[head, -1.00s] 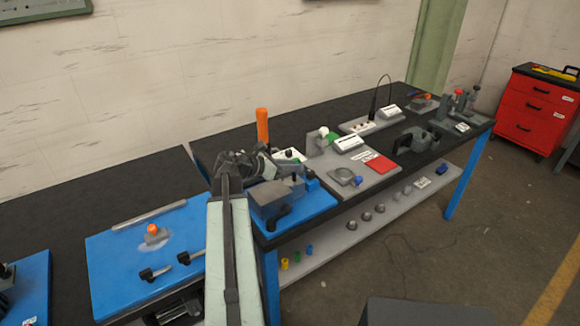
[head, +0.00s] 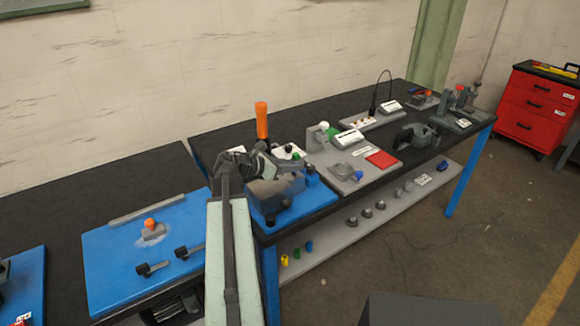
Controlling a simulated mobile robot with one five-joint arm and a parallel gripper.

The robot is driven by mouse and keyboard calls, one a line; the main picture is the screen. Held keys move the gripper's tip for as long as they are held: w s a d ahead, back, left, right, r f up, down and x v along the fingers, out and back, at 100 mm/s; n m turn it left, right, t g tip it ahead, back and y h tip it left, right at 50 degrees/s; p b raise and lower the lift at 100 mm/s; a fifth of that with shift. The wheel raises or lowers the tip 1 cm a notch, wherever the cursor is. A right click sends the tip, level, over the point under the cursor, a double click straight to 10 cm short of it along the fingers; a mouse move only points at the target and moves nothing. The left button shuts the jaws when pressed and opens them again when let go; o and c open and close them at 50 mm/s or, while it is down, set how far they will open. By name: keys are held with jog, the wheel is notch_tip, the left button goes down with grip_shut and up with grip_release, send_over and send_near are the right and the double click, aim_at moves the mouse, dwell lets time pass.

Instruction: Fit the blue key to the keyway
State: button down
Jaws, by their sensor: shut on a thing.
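My gripper (head: 268,166) is over the back part of a blue fixture plate (head: 318,201), at the near left end of the far bench. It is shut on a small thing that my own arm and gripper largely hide. I cannot make out the blue key or the keyway for certain. A grey block (head: 272,190) sits on the plate just below my gripper. A small blue piece (head: 312,177) shows right of the gripper; I cannot tell what it is. I cannot tell whether the held thing touches the fixture.
An orange upright handle (head: 262,120) stands just behind my gripper. To the right is a grey board (head: 345,186) with a red square (head: 381,159) and a blue knob (head: 359,175). Another blue plate (head: 112,272) with black clamps lies left.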

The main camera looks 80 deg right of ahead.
jog(key=shift+f+b, duration=0.75)
jog(key=shift+f, duration=0.05)
jog(key=c, duration=1.2)
grip_release()
jog(key=shift+w, duration=0.1)
jog(key=p+v, duration=0.3)
jog(key=v, duration=0.4)
jog(key=shift+r, duration=0.15)
jog(key=shift+w+a, duration=0.2)
jog(key=shift+a, duration=0.05)
